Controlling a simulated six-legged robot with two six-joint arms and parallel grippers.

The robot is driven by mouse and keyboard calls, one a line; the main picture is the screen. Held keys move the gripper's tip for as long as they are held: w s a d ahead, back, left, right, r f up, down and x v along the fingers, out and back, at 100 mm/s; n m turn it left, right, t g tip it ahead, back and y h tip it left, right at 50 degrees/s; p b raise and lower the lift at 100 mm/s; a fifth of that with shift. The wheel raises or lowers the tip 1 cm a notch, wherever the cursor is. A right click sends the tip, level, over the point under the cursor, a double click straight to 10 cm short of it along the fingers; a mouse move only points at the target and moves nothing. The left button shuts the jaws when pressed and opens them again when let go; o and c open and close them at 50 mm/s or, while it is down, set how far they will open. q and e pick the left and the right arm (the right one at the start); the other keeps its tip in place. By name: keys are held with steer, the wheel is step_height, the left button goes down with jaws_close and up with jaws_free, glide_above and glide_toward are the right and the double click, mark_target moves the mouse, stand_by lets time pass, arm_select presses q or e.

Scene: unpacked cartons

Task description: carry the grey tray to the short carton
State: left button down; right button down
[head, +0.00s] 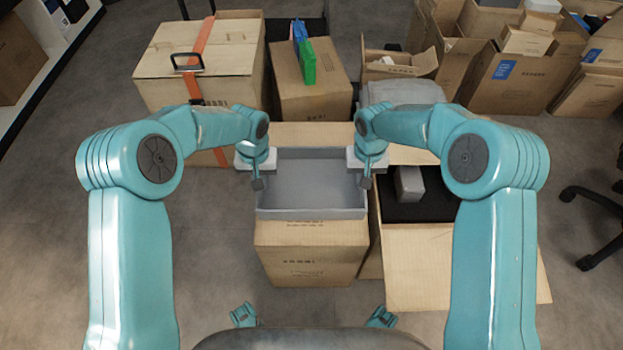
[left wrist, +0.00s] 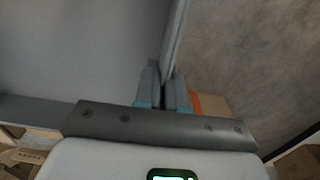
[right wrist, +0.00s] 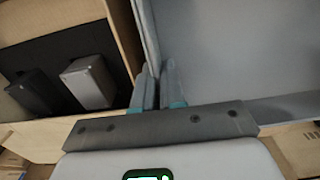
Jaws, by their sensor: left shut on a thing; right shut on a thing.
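The grey tray (head: 312,213) is a shallow, empty, open box in the middle of the head view, at the top of a carton (head: 310,262). I cannot tell whether it rests on that carton or is held just above it. My left gripper (head: 258,184) is shut on the tray's left wall, which also shows in the left wrist view (left wrist: 175,40). My right gripper (head: 366,183) is shut on its right wall, seen between the fingers in the right wrist view (right wrist: 150,40). Which carton is the short one is not clear.
An open carton (head: 460,262) with a dark inside and a grey box (head: 409,184) stands right of the tray. A carton with an orange strap (head: 160,80) and one with coloured items (head: 312,90) stand behind. Chair legs (head: 595,205) are at far right; floor at left is clear.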

arm_select(q)
steer(key=c, duration=1.2)
jaws_free()
steer(key=shift+p, duration=0.35)
arm_select(e)
steer(key=c, duration=1.2)
jaws_free()
arm_select(q)
steer(key=shift+r, duration=0.1)
arm_select(e)
steer(key=shift+r, duration=0.25)
arm_select(q)
step_height(320, 180, up, 12)
arm_select(e)
step_height(320, 180, up, 12)
steer(key=shift+f, duration=0.2)
